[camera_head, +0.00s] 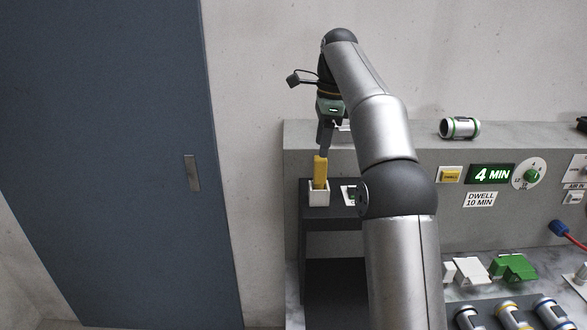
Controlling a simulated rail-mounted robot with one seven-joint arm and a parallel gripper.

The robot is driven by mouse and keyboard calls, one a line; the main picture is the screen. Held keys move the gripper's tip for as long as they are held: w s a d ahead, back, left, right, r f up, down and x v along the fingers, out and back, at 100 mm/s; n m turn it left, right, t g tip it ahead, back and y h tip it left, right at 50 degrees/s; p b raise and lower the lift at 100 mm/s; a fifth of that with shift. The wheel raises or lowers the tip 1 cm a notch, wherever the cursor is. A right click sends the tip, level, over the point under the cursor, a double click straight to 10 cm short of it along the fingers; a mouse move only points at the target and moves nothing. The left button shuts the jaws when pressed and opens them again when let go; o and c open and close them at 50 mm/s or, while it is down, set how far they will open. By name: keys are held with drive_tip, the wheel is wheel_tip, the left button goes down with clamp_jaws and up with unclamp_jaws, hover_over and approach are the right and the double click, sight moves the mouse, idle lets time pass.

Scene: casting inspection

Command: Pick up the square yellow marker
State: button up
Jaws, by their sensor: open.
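The square yellow marker (320,170) stands upright in a small white holder (319,193) on a dark stand, left of my arm. My gripper (323,149) points down right at the marker's top. Its jaws are open, and its fingers overlap the marker's upper end in the picture. I cannot tell whether they touch it.
The dark stand (316,213) also bears a small white item (350,194), partly behind my arm. A grey panel (450,155) with a "4 MIN" display (491,174) rises at the right. Several capped cylinders (510,315) lie low at right. A blue door (110,150) is at left.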

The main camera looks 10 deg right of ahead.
sight(319, 166)
drive_tip(key=shift+f, duration=0.4)
drive_tip(key=shift+d+f, duration=0.2)
drive_tip(key=shift+f, duration=0.3)
drive_tip(key=f, duration=0.2)
drive_tip(key=a+f, duration=0.1)
drive_tip(key=f, duration=0.2)
drive_tip(key=shift+f, duration=0.15)
drive_tip(key=c, duration=1.1)
